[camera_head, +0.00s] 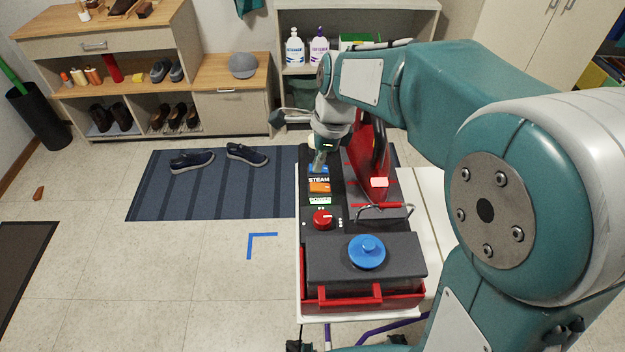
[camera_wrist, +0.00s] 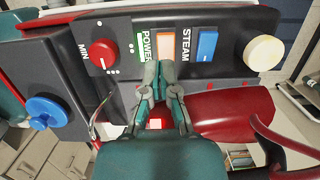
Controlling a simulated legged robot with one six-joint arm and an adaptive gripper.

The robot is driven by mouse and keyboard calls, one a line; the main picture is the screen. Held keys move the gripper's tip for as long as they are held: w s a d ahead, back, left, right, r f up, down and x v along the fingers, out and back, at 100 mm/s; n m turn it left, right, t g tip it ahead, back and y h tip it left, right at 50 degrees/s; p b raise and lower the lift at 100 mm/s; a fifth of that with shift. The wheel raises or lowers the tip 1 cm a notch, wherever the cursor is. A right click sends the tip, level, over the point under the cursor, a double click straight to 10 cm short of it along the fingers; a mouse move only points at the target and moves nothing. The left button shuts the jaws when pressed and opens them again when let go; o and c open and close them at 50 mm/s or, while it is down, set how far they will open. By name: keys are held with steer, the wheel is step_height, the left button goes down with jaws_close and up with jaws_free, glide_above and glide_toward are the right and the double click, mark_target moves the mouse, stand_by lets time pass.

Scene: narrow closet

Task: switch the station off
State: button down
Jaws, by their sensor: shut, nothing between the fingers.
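The station (camera_head: 318,265) is a dark grey and red unit on a white board. Its panel has a red knob (camera_wrist: 103,53) marked MIN, an orange rocker (camera_wrist: 168,50) by the word POWER, a blue rocker (camera_wrist: 207,43) by the word STEAM, and a cream round knob (camera_wrist: 263,53). A pale green-edged strip (camera_wrist: 141,47) lies by the POWER word. My gripper (camera_wrist: 160,72) is shut and empty, its tips close to the lower end of the orange rocker; whether they touch is unclear. In the head view my gripper (camera_head: 319,165) is over the panel near the blue rocker.
A red iron (camera_head: 372,145) stands on the station beside the panel. A blue cap (camera_head: 367,252) and a metal handle (camera_head: 385,211) are nearer the camera. Shelves with bottles (camera_head: 295,48) stand behind. Floor to the left is mostly clear, with a striped mat (camera_head: 215,198) and shoes.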

mark_target(317, 188)
steer(key=f, duration=0.3)
steer(key=a+f, duration=0.1)
steer(key=f, duration=0.2)
steer(key=shift+a, duration=0.1)
steer(key=shift+a+f+h, duration=0.1)
steer(key=shift+f+h, duration=0.1)
steer(key=shift+h, duration=0.2)
steer(key=shift+d+r, duration=0.35)
steer(key=shift+d, duration=0.4)
